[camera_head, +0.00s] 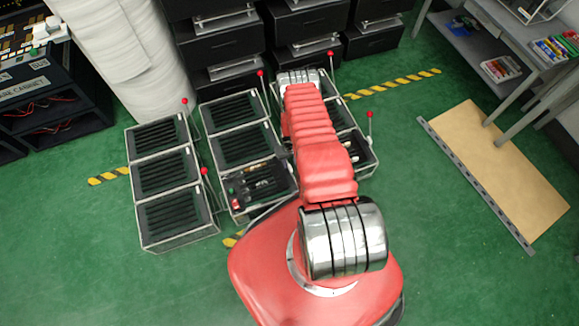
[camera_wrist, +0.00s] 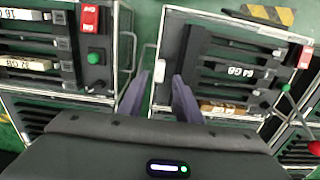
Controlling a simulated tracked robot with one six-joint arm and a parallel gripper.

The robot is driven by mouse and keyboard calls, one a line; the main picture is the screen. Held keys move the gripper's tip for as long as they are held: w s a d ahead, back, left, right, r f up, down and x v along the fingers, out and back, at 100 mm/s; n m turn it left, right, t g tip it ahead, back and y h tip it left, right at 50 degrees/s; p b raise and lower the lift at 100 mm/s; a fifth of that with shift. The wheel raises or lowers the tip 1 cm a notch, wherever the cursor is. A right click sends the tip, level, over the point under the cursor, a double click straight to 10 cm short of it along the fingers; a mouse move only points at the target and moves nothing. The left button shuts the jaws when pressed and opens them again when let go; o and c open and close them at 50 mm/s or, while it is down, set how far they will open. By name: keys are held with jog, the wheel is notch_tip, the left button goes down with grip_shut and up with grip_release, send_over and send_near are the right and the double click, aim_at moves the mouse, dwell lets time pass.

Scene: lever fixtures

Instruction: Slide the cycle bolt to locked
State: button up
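My gripper (camera_wrist: 161,75) is open in the wrist view. The left box (camera_wrist: 76,96) carries a red block (camera_wrist: 89,20), a green button (camera_wrist: 96,57) and labelled modules. The right box (camera_wrist: 162,45) has dark slats, a module marked 64 GB (camera_wrist: 241,72) and a red part (camera_wrist: 305,57) at its right edge. I cannot tell which part is the cycle bolt. In the head view my arm hides the gripper and part of the right-hand row of boxes.
Red-knobbed levers rise beside the boxes, including one at the left (camera_head: 185,101) and one at the right (camera_head: 369,114). Another red knob (camera_wrist: 314,147) shows in the wrist view. Black cabinets (camera_head: 220,40) stand behind. Green floor (camera_head: 450,280) is clear at the right front.

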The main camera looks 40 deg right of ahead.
aim_at(290, 167)
jog(key=shift+f, duration=2.15)
jog(key=shift+c, duration=0.7)
grip_shut()
